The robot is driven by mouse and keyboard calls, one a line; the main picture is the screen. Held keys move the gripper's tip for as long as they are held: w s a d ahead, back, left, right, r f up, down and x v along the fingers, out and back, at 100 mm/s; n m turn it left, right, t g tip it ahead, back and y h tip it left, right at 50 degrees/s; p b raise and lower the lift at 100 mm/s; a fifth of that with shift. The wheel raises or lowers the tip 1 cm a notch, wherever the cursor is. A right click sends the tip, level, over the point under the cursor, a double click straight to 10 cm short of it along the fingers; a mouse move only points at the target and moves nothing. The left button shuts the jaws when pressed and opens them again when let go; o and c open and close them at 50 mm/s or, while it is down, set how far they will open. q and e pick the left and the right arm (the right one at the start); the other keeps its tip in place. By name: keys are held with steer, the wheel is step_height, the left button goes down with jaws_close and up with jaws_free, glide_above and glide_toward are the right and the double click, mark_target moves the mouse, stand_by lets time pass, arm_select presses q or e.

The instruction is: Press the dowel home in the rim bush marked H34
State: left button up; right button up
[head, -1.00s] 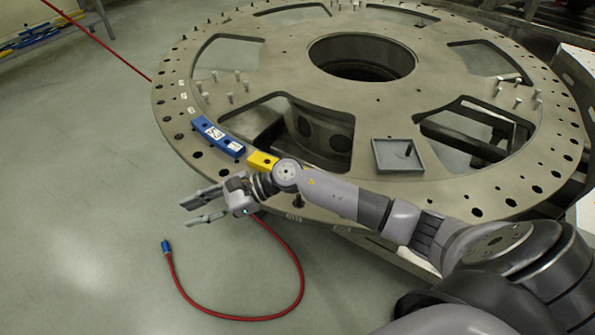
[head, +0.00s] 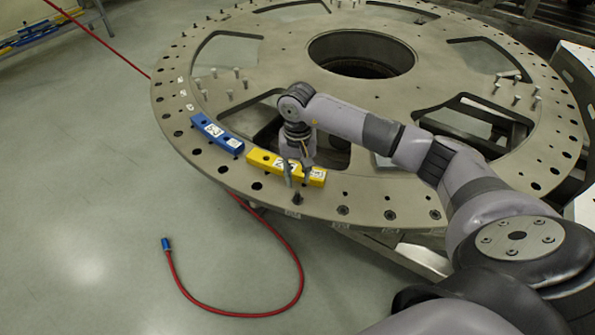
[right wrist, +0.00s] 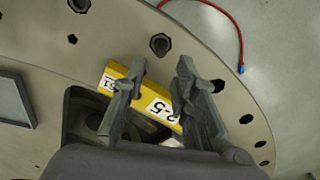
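The large grey turret plate (head: 200,165) has a rim with holes and bushes. A dark dowel (head: 297,198) stands in a rim hole at the near edge, close to a small label I cannot read as H34. The right wrist view shows a round bush with a dark centre (right wrist: 160,43) just beyond the fingertips. My right gripper (head: 297,175) points down by a yellow block (head: 262,160), just behind the dowel. In the right wrist view its fingers (right wrist: 160,65) are apart, with nothing held between them. My left gripper is not in view.
A blue block (head: 217,134) lies left of the yellow one. My arm mostly hides a grey tray, which shows in the right wrist view (right wrist: 12,100). Upright pins (head: 228,95) stand on the plate beside wide cut-outs. A red hose (head: 300,265) lies on the open floor.

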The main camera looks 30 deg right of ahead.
mark_target(297, 191)
step_height(297, 191, down, 5)
steer(key=b, duration=0.3)
steer(key=shift+f, duration=0.2)
steer(key=shift+f+b, duration=0.45)
steer(key=shift+b, duration=0.35)
steer(key=shift+r, duration=0.1)
jaws_close()
